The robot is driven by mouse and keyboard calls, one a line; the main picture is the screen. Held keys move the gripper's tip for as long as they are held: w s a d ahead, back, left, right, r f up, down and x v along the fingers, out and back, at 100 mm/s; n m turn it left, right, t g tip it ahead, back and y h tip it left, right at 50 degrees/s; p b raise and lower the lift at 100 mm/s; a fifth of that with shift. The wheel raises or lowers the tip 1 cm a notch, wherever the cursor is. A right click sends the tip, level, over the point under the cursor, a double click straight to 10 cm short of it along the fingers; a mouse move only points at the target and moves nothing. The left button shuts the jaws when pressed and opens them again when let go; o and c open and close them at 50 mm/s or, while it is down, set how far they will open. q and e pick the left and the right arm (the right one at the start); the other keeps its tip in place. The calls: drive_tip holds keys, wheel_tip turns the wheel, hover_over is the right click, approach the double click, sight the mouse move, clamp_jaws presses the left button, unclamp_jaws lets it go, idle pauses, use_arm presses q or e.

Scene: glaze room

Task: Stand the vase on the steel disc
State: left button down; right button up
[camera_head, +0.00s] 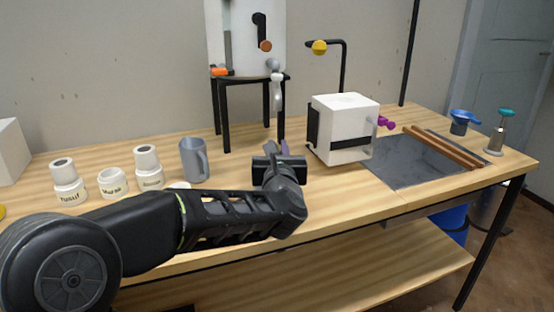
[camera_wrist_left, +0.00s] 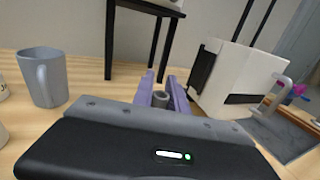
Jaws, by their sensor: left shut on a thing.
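My left gripper (camera_head: 283,147) reaches over the middle of the table, in front of the black-legged stand. In the left wrist view its two purple-grey fingers (camera_wrist_left: 161,92) are shut on a small dark grey piece with a round open mouth, the vase (camera_wrist_left: 160,99). Only its top shows between the fingers; its lower part is hidden behind the gripper body, so I cannot tell whether it touches anything. A pale round edge (camera_head: 180,185) shows behind my left arm, beside the mug; I cannot tell if it is the steel disc. My right gripper is not in view.
A grey mug (camera_head: 194,160) and several white labelled jars (camera_head: 113,184) stand to the left. The black-legged stand (camera_head: 250,82) is behind my gripper. A white box-shaped machine (camera_head: 343,128) stands to the right, by a dark slab (camera_head: 405,162) with wooden rods.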

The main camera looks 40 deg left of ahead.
use_arm(q)
drive_tip(key=shift+w+a+f+b, duration=0.15)
drive_tip(key=shift+f, duration=0.45)
drive_tip(key=shift+w+a+f+b, duration=0.1)
drive_tip(key=shift+w+f, duration=0.1)
drive_tip(key=shift+f, duration=0.35)
drive_tip(key=shift+w+a+f+b, duration=0.15)
drive_tip(key=shift+f, duration=0.45)
drive_tip(key=shift+f, duration=0.1)
drive_tip(key=c, duration=1.3)
unclamp_jaws()
drive_tip(key=v, duration=1.2)
